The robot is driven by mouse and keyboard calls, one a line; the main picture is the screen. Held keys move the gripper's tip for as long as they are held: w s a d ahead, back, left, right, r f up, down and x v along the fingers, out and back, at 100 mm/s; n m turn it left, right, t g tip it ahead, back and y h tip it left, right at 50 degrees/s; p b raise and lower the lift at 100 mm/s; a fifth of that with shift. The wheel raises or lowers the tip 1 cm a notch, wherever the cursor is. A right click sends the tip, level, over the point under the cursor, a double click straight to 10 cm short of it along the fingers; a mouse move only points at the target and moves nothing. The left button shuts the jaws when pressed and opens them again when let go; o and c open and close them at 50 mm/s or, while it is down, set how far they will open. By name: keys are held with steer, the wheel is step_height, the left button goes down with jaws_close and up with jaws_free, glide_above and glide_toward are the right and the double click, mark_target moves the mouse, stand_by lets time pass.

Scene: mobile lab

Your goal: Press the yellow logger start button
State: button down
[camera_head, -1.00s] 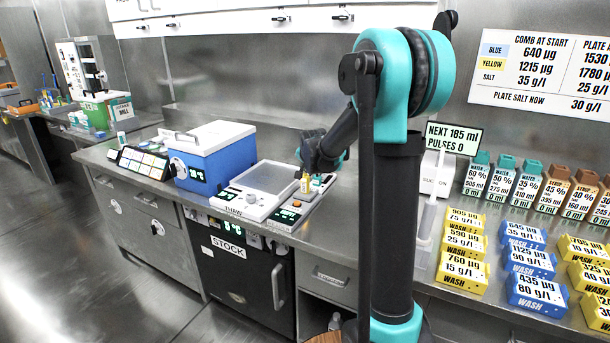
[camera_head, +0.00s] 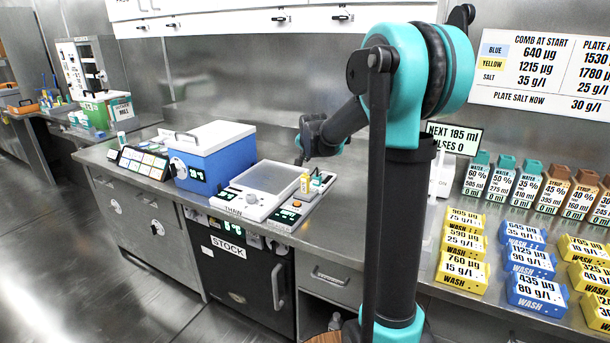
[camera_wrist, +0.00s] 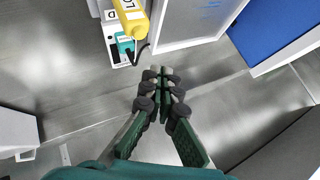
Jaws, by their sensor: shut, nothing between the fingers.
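A small yellow piece (camera_head: 304,183) stands at the back of a slim white bench unit (camera_head: 283,219). It is the only yellow part I see on that unit. In the wrist view a yellow piece with dark lettering (camera_wrist: 133,20) sits at the top, beside a teal part (camera_wrist: 124,44) on a white base. Which face is the start button, I cannot tell. My gripper (camera_wrist: 162,73) is shut and empty, over bare steel, below and right of the yellow piece in the wrist view. In the head view my gripper (camera_head: 299,160) hangs above and behind the unit, apart from it.
A white plate device (camera_head: 250,207) stands left of the unit, with a blue box (camera_head: 212,167) beyond it. A white dispenser (camera_head: 440,180) stands to the right. Bare steel bench (camera_head: 345,205) lies between. A steel wall (camera_head: 270,80) rises behind.

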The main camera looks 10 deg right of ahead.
steer(key=shift+r, duration=0.9)
steer(key=s+d+f+n+g, duration=0.1)
steer(key=s+f+n, duration=0.2)
steer(key=s, duration=1)
steer(key=s+d+f+n+g, duration=0.1)
steer(key=s+f+n+g, duration=0.1)
steer(key=s+f, duration=0.7)
steer(key=s+d+f+n+g, duration=0.2)
steer(key=s+f+n, duration=0.2)
steer(key=s, duration=1.5)
step_height(320, 180, down, 3)
steer(key=shift+f, duration=0.1)
